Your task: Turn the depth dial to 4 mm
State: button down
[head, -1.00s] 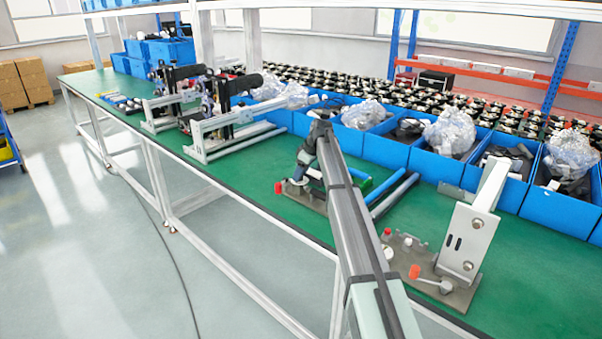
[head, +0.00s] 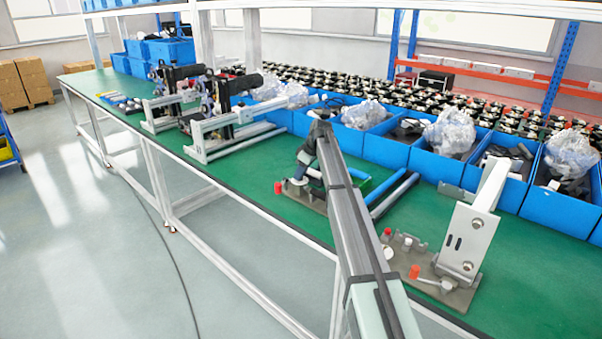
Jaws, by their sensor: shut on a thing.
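My arm reaches across the green bench to a grey metal fixture plate (head: 312,202). A red knob (head: 279,188) sticks out at the plate's left end. My gripper (head: 303,182) is low over this plate, beside the red knob, and is shut on a small part there. That part sits where the depth dial would be, but my wrist and gripper hide it. No scale, pointer or 4 mm mark can be read at this size.
A second fixture with a tall white plate (head: 474,235) and a red-tipped lever (head: 415,271) stands at the right. Blue bins (head: 387,151) line the back of the green bench (head: 330,245). Grey bars (head: 395,195) lie right of my gripper. Clamp frames (head: 215,130) stand at left.

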jog(key=shift+s+m, duration=0.1)
jog(key=shift+m, duration=0.3)
jog(key=m+h, duration=0.1)
jog(key=m, duration=0.1)
jog(key=m+t, duration=0.1)
jog(key=m, duration=0.2)
jog(key=shift+s+a+h, duration=0.1)
jog(key=shift+a+h, duration=0.05)
jog(key=shift+h, duration=0.25)
jog(key=m+h, duration=0.1)
jog(key=m, duration=0.2)
jog(key=m+t+h, duration=0.1)
jog(key=m, duration=0.1)
jog(key=shift+a+m, duration=0.15)
jog(key=shift+m, duration=0.25)
jog(key=m+h, duration=0.1)
jog(key=m, duration=0.2)
jog(key=m+h, duration=0.1)
jog(key=m, duration=0.2)
jog(key=shift+a+g, duration=0.15)
jog(key=shift+g, duration=0.15)
jog(key=m+h, duration=0.1)
jog(key=m, duration=0.2)
jog(key=m+g+h, duration=0.1)
jog(key=m, duration=0.2)
jog(key=shift+w+a, duration=0.1)
jog(key=shift+w, duration=0.1)
jog(key=shift+g, duration=0.3)
jog(key=c, duration=0.9)
grip_release()
